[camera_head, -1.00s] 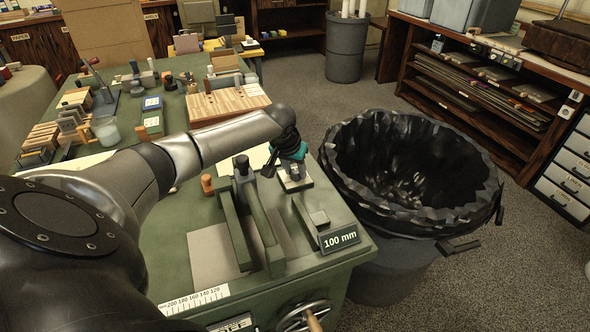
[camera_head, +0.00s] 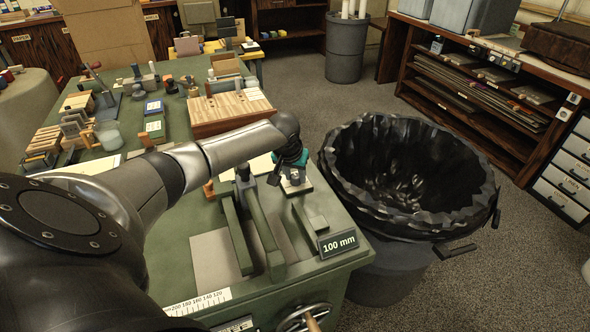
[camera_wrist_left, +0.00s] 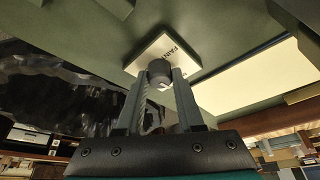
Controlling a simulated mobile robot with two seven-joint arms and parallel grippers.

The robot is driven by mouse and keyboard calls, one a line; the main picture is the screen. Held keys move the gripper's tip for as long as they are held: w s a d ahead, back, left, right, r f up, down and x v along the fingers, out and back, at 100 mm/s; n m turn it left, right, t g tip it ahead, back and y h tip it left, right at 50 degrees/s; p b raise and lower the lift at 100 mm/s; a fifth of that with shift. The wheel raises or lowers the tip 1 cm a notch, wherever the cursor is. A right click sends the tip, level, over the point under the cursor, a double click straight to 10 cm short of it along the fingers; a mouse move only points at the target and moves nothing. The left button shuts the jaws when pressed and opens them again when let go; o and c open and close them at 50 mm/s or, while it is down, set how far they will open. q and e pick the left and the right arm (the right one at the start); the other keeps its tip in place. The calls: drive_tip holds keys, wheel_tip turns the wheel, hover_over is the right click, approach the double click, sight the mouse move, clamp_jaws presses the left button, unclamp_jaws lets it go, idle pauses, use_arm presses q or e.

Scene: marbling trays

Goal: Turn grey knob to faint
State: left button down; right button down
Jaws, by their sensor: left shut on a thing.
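The grey knob (camera_wrist_left: 159,70) stands on a small white square plate (camera_wrist_left: 184,46) with dark lettering, partly hidden, that begins "FA". In the left wrist view my left gripper (camera_wrist_left: 160,80) has its two fingers closed on the sides of the knob. In the head view my left gripper (camera_head: 294,174) points down onto the pale plate (camera_head: 299,187) near the right edge of the green bench, and its wrist hides most of the knob. The knob's pointer direction cannot be made out. My right gripper is not in view.
A bin with a black liner (camera_head: 405,215) stands just right of the bench. Green rails (camera_head: 262,235) and a "100 mm" sign (camera_head: 338,243) are at the front. A wooden board (camera_head: 228,118) and several small tools lie farther back on the bench.

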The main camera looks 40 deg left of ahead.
use_arm(q)
drive_tip(key=n+p, duration=0.1)
drive_tip(key=p, duration=0.2)
drive_tip(key=shift+d+r+n+y, duration=0.1)
drive_tip(key=shift+r+n+y, duration=0.1)
drive_tip(key=shift+n+y, duration=0.15)
drive_tip(key=n+g+p, duration=0.1)
drive_tip(key=n+p, duration=0.1)
drive_tip(key=shift+d+n+y+p, duration=0.1)
drive_tip(key=shift+n+y+p, duration=0.15)
drive_tip(key=shift+p, duration=0.15)
drive_tip(key=shift+w+f+n, duration=0.1)
drive_tip(key=shift+n, duration=0.4)
drive_tip(key=shift+n+g+y+p, duration=0.3)
drive_tip(key=shift+n+p, duration=0.1)
drive_tip(key=shift+f+n+g, duration=0.1)
drive_tip(key=shift+n+g, duration=0.2)
drive_tip(key=shift+n, duration=0.5)
drive_tip(key=shift+w+n+g+y+b, duration=0.1)
drive_tip(key=shift+n+g+y+b, duration=0.35)
drive_tip(key=shift+n, duration=1.15)
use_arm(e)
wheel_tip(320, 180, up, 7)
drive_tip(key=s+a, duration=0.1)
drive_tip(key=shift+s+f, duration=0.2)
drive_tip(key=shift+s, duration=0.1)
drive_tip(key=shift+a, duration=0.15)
